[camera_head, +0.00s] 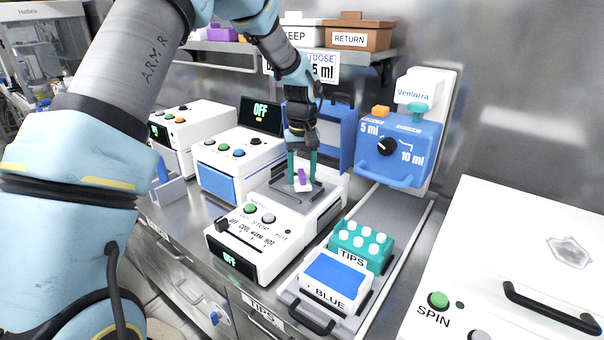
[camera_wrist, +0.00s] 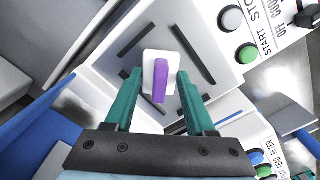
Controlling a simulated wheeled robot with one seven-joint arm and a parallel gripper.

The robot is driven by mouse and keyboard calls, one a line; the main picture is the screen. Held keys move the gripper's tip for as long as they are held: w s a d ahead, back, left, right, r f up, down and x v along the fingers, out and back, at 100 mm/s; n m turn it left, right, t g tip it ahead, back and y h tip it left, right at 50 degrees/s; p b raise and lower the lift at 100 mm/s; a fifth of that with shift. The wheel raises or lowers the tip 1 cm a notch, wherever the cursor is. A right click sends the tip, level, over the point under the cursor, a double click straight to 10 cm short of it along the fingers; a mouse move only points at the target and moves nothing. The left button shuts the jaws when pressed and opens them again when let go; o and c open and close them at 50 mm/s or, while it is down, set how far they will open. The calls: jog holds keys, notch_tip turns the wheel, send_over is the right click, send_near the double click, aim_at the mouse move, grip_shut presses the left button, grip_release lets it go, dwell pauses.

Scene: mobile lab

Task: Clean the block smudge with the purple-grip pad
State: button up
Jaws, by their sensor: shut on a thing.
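The purple-grip pad is a small white pad with a purple grip (camera_wrist: 160,80); it also shows in the head view (camera_head: 302,177). My gripper (camera_head: 302,160) points down over the block (camera_head: 277,197), the flat grey top with dark bars on the START/STOP machine. Its teal fingers are shut on the pad, one on each side, in the wrist view (camera_wrist: 159,76). The pad is at or just above the block's surface; I cannot tell if they touch. No smudge shows clearly on the block; the pad and fingers hide part of it.
A white SPIN machine (camera_head: 480,230) with a grey blotch (camera_head: 570,251) on its lid stands at right. A blue dispenser (camera_head: 398,150) is behind. A teal tip rack (camera_head: 358,246) and a BLUE box (camera_head: 335,281) stand close in front. Another OFF machine (camera_head: 240,160) is left.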

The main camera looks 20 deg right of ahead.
jog(key=shift+f+b, duration=0.35)
jog(key=shift+f, duration=0.35)
jog(key=shift+w+a+r+p, duration=0.1)
jog(key=shift+w+a+p, duration=0.2)
jog(key=shift+w, duration=0.25)
jog(key=shift+w+a+r+p, duration=0.15)
jog(key=shift+w+a, duration=0.2)
jog(key=shift+w, duration=0.2)
jog(key=shift+w+a+f+p, duration=0.1)
jog(key=shift+w+a, duration=0.2)
jog(key=shift+w, duration=0.2)
jog(key=shift+w+a+p, duration=0.1)
jog(key=shift+w+a, duration=0.15)
jog(key=shift+w, duration=0.25)
jog(key=shift+w+a+f+p, duration=0.1)
jog(key=shift+w+a, duration=0.2)
jog(key=shift+w, duration=0.2)
jog(key=shift+w+a, duration=0.3)
jog(key=shift+w, duration=0.2)
grip_shut()
jog(key=shift+w+r, duration=0.1)
jog(key=shift+r, duration=0.05)
jog(key=shift+s+d+f, duration=0.1)
jog(key=shift+s+d, duration=0.5)
jog(key=shift+s, duration=0.45)
jog(key=shift+s+d+f, duration=0.1)
jog(key=shift+s+d, duration=0.45)
jog(key=shift+s, duration=0.55)
jog(key=shift+s+d, duration=0.6)
jog(key=shift+s, duration=0.45)
